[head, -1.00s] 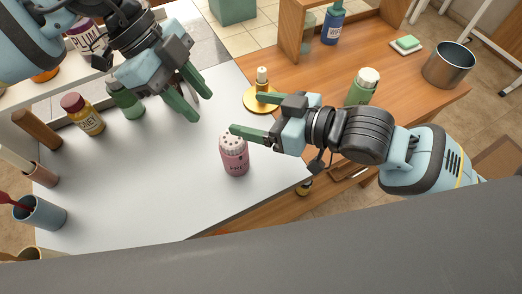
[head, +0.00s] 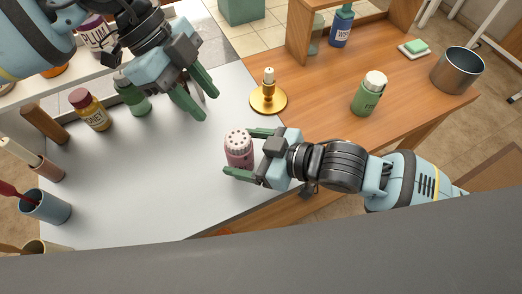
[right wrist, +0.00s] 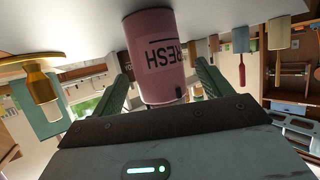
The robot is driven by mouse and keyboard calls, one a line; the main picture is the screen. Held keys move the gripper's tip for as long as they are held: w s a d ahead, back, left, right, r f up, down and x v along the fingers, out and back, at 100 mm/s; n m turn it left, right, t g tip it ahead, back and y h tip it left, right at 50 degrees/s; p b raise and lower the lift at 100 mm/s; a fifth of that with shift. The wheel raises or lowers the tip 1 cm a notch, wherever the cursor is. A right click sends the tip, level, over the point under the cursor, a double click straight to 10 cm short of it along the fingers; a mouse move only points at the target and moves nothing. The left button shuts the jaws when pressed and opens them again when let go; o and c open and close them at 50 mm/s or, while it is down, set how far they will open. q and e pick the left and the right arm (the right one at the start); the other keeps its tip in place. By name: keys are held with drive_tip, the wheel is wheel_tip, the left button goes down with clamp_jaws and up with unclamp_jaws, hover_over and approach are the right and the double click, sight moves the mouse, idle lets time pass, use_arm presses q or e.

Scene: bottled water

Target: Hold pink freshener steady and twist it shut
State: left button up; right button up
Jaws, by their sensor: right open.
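The pink freshener (head: 238,146) stands upright on the white table near its right edge, with its perforated white top facing up. It also shows in the right wrist view (right wrist: 158,60), upside down, with its "FRESH" label toward the camera. My right gripper (head: 240,152) is open, with its green fingers on either side of the freshener. In the right wrist view the freshener is between the two fingers, and I cannot tell whether they touch it. My left gripper (head: 196,103) is higher up, above the table, with its fingers apart and nothing visible between them.
A yellow honey bottle (head: 90,110) and a dark green bottle (head: 130,95) stand at the left. The white table's middle is clear.

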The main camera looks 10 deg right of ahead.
sight(234, 150)
drive_tip(key=shift+x, duration=1.7)
drive_tip(key=shift+c, duration=0.5)
drive_tip(key=c, duration=1)
drive_tip(key=shift+c, duration=0.2)
drive_tip(key=o, duration=0.4)
drive_tip(key=shift+c, duration=1.4)
